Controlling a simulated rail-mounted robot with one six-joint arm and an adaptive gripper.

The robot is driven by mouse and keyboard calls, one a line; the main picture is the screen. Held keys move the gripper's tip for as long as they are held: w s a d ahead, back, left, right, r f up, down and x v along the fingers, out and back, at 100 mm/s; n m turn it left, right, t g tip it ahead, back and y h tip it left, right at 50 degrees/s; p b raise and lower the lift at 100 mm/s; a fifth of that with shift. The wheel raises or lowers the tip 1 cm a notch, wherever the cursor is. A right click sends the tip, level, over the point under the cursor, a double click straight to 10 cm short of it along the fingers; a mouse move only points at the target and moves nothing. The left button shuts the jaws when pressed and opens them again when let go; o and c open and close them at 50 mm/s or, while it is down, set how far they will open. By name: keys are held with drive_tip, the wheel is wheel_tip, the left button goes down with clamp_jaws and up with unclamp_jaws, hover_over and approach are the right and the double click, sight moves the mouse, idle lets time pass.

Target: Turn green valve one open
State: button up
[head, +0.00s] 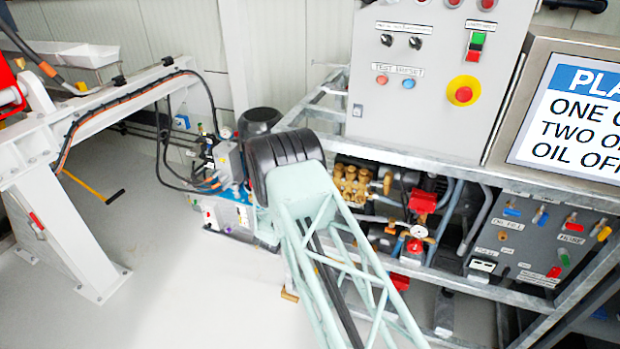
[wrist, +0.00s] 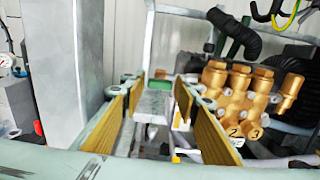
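My gripper (wrist: 160,97) is open in the wrist view. Its yellow-brown finger pads stand apart on both sides, with nothing held between them. A brass pump block (wrist: 235,98) with tags 2 and 3 stands just right of the fingers; no tag 1 shows. It also shows in the head view (head: 352,184), just right of my arm. There my arm hides the gripper and the area behind it.
A grey control box (head: 430,85) with an emergency stop (head: 463,91) and a sign screen (head: 575,110) stand above the metal frame. A panel (head: 535,240) of small coloured valves is at right. A grey post (wrist: 62,75) and black hose (wrist: 235,35) flank the gripper.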

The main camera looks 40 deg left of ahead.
drive_tip(key=shift+w+a, duration=0.1)
drive_tip(key=shift+w, duration=0.3)
drive_tip(key=c, duration=0.6)
drive_tip(key=shift+o, duration=0.2)
